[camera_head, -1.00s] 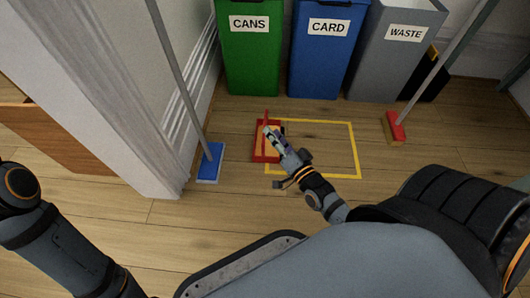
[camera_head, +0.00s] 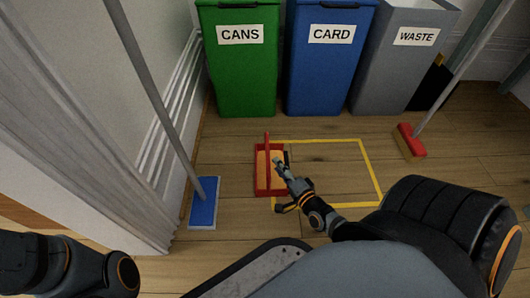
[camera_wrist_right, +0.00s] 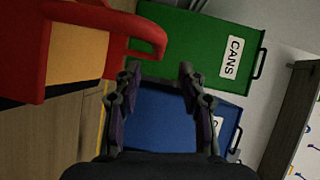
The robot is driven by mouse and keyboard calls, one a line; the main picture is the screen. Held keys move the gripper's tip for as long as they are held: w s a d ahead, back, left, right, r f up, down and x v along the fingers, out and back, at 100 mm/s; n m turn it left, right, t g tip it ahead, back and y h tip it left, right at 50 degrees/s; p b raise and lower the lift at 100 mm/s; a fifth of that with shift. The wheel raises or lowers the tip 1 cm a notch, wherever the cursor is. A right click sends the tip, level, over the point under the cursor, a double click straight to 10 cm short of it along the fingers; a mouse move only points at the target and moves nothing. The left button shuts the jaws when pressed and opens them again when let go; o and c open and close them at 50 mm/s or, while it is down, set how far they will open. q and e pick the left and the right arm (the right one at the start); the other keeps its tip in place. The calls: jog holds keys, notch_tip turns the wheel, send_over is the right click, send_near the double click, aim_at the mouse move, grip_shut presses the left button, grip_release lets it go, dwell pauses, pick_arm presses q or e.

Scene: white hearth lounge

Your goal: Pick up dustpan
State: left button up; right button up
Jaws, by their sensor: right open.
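The red dustpan (camera_head: 260,183) with a tan inside lies on the wooden floor, at the left edge of a yellow floor outline. Its red handle (camera_head: 267,144) points toward the bins. My right gripper (camera_head: 281,164) is open and empty at the dustpan's right side, partly overlapping it in the head view. In the right wrist view the dustpan (camera_wrist_right: 22,60) fills the upper left, with its curved red handle end (camera_wrist_right: 150,32) just ahead and left of my open fingers (camera_wrist_right: 160,72). I see no contact. My left arm shows at the lower left; its gripper is out of view.
Green CANS (camera_head: 238,75), blue CARD (camera_head: 325,75) and grey WASTE (camera_head: 393,75) bins stand behind. A blue mop (camera_head: 204,205) is at left by the white wall corner; a red broom (camera_head: 409,140) is at right.

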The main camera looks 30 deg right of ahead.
aim_at(267, 151)
jog(key=w+b, duration=0.1)
jog(key=w, duration=0.1)
jog(key=w+b, duration=0.1)
jog(key=w, duration=0.2)
jog(key=w+f, duration=0.1)
jog(key=w, duration=0.2)
jog(key=shift+w+d+f+b, duration=0.1)
jog(key=shift+d+b, duration=0.2)
jog(key=shift+b, duration=0.1)
jog(key=shift+w, duration=0.3)
grip_shut()
